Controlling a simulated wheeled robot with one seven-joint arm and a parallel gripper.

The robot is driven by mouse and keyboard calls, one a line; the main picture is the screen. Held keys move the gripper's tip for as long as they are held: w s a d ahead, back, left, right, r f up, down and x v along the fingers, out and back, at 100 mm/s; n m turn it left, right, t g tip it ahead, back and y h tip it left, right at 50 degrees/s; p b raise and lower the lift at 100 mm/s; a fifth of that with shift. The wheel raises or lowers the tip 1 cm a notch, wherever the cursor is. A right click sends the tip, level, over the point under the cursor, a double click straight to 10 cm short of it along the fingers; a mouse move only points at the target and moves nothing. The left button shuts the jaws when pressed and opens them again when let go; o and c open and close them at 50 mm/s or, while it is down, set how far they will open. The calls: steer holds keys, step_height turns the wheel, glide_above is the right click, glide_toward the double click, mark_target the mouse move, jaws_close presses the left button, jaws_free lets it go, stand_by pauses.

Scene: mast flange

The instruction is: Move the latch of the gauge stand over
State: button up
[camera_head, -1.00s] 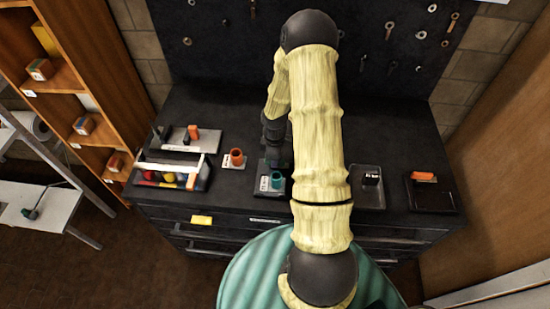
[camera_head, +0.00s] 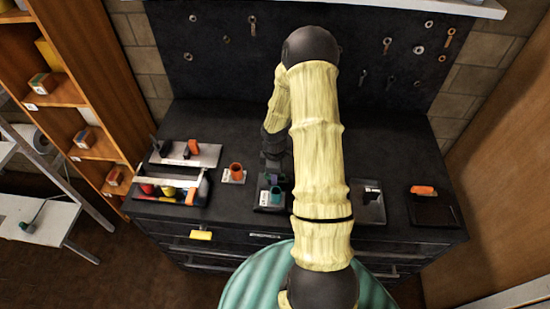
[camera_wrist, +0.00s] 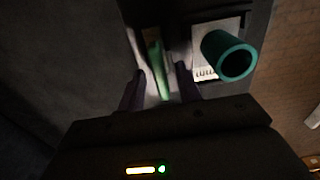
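The gauge stand (camera_head: 270,208) is a dark plate on the cabinet top with a teal tube (camera_head: 276,194) and a white label. In the wrist view the teal tube (camera_wrist: 230,56) stands to the right of a slim green latch (camera_wrist: 158,66). My gripper (camera_wrist: 160,84) has its two dark purple fingers apart, one on each side of the latch. A gap shows beside the latch, so the fingers do not look closed on it. In the head view my arm partly hides the stand and my gripper.
An orange tube (camera_head: 236,171) stands just left. A tray (camera_head: 160,197) of coloured items and a plate (camera_head: 190,155) with black and orange parts lie further left. A grey plate (camera_head: 366,212) and a dark plate with an orange piece (camera_head: 422,190) are to the right.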

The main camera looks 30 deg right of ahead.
step_height(320, 180, up, 17)
steer(key=b, duration=0.2)
stand_by(0.3)
stand_by(0.4)
steer(key=s+a+r+m+t, duration=0.2)
steer(key=s+a+r+m, duration=0.1)
steer(key=s+a+m, duration=0.8)
steer(key=s+a, duration=0.1)
steer(key=a, duration=0.1)
steer(key=shift+s+a+r+t+b, duration=0.25)
steer(key=shift+a+r+t+b, duration=0.05)
steer(key=shift+b, duration=0.1)
stand_by(0.8)
